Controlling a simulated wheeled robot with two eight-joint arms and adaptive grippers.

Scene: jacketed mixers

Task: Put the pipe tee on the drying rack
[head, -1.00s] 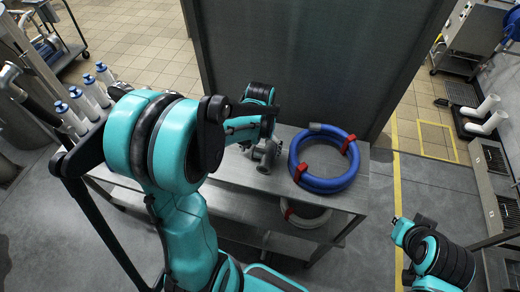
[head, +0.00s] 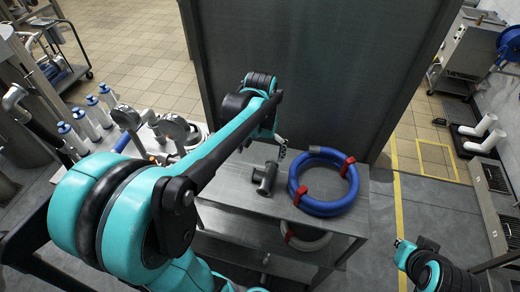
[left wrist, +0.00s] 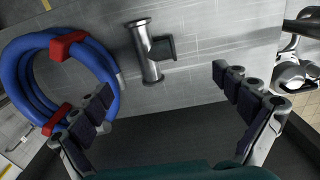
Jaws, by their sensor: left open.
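The pipe tee (head: 265,178) is a grey metal fitting lying on the steel table (head: 230,190), left of the coiled blue hose. It also shows in the left wrist view (left wrist: 150,55), beyond the fingers, with its side branch to the right. My left gripper (head: 282,150) is just behind and above the tee in the head view, partly hidden by my arm. In the left wrist view its fingers (left wrist: 163,84) are wide apart and empty, with the tee apart from them. My right gripper is out of view. I cannot tell a drying rack for sure.
The blue hose (head: 325,207) with red clips lies right of the tee. A tall grey panel (head: 320,60) stands behind the table. A lower shelf (head: 250,250) holds a pale coil (head: 305,240).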

